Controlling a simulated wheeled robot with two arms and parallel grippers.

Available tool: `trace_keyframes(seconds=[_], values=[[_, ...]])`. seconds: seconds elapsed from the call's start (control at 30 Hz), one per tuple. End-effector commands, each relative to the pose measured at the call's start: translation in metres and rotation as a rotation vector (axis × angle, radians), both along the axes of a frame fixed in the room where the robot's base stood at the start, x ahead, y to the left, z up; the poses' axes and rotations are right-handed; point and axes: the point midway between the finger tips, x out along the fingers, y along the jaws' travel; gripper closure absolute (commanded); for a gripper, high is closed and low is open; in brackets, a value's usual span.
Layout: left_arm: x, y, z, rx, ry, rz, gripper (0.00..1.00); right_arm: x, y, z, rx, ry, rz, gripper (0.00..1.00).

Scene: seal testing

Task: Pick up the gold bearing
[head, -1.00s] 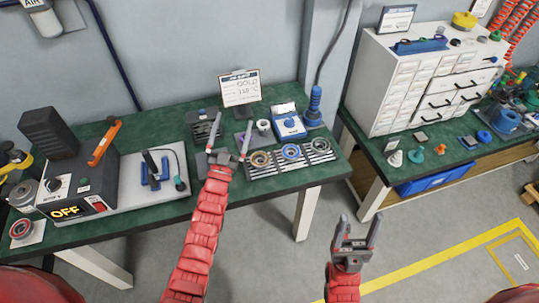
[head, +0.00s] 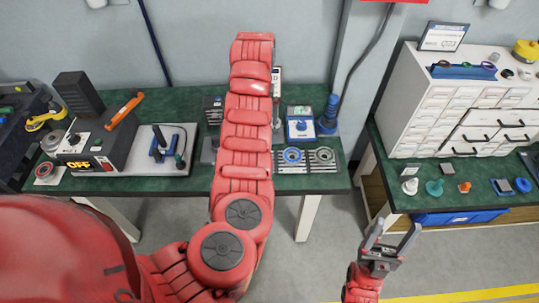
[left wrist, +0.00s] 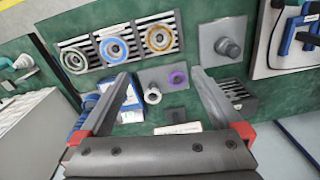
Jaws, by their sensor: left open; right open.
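The gold bearing (left wrist: 159,39) lies flat on a striped tray on the green table in the left wrist view. In the head view my left arm hides it. A blue bearing (left wrist: 115,50) and a silver bearing (left wrist: 76,60) lie on trays beside it; the blue one (head: 292,155) and silver one (head: 325,156) also show in the head view. My left gripper (left wrist: 159,80) is open and empty above the table, with the gold bearing beyond its fingertips. My right gripper (head: 394,230) is open and empty in front of the tables.
A blue device (head: 301,129) and blue post (head: 329,115) stand behind the trays. A white drawer cabinet (head: 450,105) stands at right.

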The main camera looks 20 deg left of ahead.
Motion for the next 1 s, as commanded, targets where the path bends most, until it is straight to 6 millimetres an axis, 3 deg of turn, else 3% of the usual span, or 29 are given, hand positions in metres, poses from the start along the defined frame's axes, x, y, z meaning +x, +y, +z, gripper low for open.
trace_keyframes(seconds=[0.17,0.37,0.6,0.87,1.0], values=[[-0.009,-0.002,-0.008,-0.016,0.038,0.006,0.00,0.000,0.000,0.002,0.000,0.000,0.000,0.34],[-0.010,0.000,-0.049,-0.015,0.038,0.006,0.00,0.000,0.000,0.001,0.000,0.000,0.000,0.34],[-0.009,-0.002,-0.094,-0.018,0.034,0.005,0.00,0.000,0.000,-0.020,0.000,0.000,0.000,0.34],[-0.008,-0.002,-0.119,-0.018,0.031,0.004,0.00,0.000,0.000,-0.026,0.000,0.000,0.000,0.34],[-0.009,-0.002,-0.124,-0.017,0.035,0.004,0.00,0.000,0.000,-0.017,0.000,0.000,0.000,0.34]])
